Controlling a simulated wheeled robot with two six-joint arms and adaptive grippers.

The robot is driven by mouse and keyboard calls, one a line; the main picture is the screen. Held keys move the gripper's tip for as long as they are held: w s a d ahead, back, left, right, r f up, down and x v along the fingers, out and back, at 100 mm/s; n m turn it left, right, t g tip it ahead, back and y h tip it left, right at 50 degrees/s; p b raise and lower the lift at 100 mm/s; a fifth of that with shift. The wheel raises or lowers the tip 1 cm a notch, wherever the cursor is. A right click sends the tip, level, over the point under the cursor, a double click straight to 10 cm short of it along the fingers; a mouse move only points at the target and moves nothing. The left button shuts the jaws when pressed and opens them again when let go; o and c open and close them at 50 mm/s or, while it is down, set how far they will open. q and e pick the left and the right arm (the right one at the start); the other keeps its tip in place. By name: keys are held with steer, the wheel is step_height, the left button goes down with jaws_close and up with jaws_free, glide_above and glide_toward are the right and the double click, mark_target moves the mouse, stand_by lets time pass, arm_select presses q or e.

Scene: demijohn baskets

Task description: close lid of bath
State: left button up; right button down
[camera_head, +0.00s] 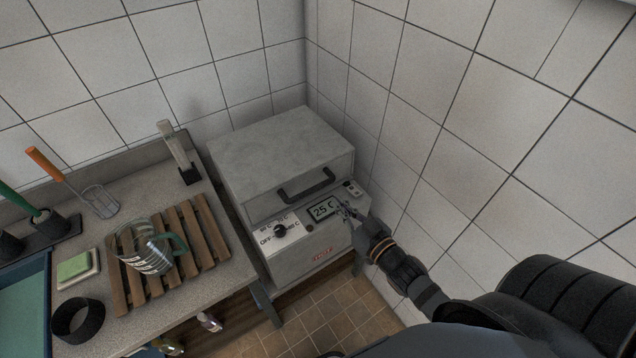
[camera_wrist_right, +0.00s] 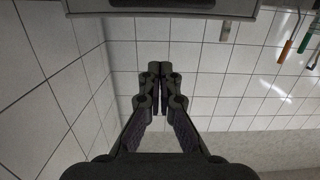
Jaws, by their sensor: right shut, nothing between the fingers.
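The bath (camera_head: 290,262) is a grey box in the wall corner. Its front panel has an OFF dial and a display reading 25 C. The thick grey lid (camera_head: 275,148) with a dark bar handle (camera_head: 305,186) appears to lie down over the bath, with no clear gap showing. My right gripper (camera_head: 346,212) is shut and empty, in front of the panel's right part, below and right of the handle. In the right wrist view my gripper (camera_wrist_right: 160,72) has its fingers together, and a grey edge with a dark handle (camera_wrist_right: 162,4) shows at the top. My left gripper is not in view.
The tiled wall (camera_head: 425,150) stands close on the right. On the left, a counter (camera_head: 225,262) holds a wooden rack (camera_head: 190,283) with a glass jug (camera_head: 146,248), a black ring (camera_head: 78,320) and a green sponge (camera_head: 73,268). Bottles stand below. Tiled floor is clear in front.

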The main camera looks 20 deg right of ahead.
steer(key=w+a+f+b, duration=0.2)
steer(key=w+f+b, duration=0.3)
steer(key=w+b, duration=0.3)
steer(key=shift+d+b+x, duration=0.2)
steer(key=shift+b+x, duration=0.1)
steer(key=shift+x, duration=0.85)
steer(key=shift+w+r, duration=0.1)
steer(key=shift+r, duration=0.05)
